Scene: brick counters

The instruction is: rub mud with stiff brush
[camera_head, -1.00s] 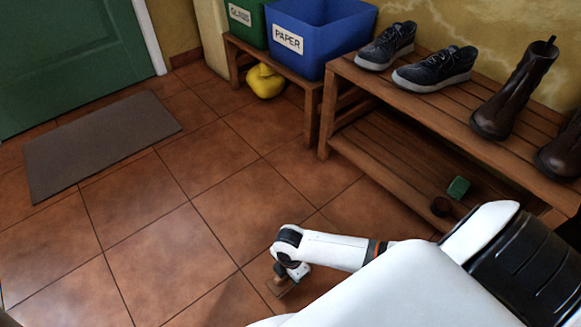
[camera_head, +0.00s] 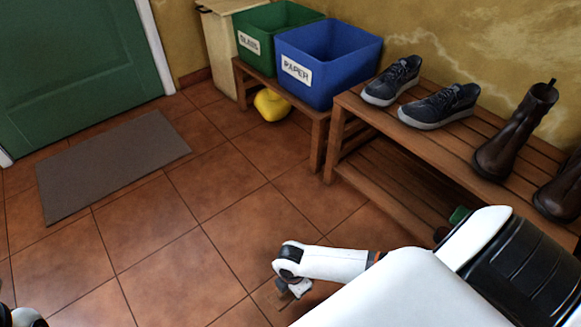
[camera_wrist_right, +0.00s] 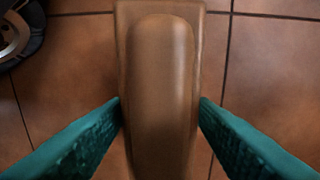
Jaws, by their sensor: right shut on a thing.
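My right gripper (camera_wrist_right: 160,104) is shut on a brown wooden block, which looks like the back of the brush (camera_wrist_right: 160,60). Its teal fingers press the block from both sides, and the bristles are hidden beneath it. In the head view the right gripper (camera_head: 290,288) is low over the tiled floor, with the brush partly hidden. A tall brown boot (camera_head: 515,130) stands on the rack's top at the right, and a second boot (camera_head: 560,192) is cut off by the edge. I cannot make out mud on them. My left gripper is not in view.
The wooden shoe rack (camera_head: 430,140) holds dark sneakers (camera_head: 440,106). A blue paper bin (camera_head: 325,85) and green glass bin (camera_head: 262,48) stand on a low bench. A yellow object (camera_head: 271,104) lies below. The floor near the grey mat (camera_head: 110,170) is clear.

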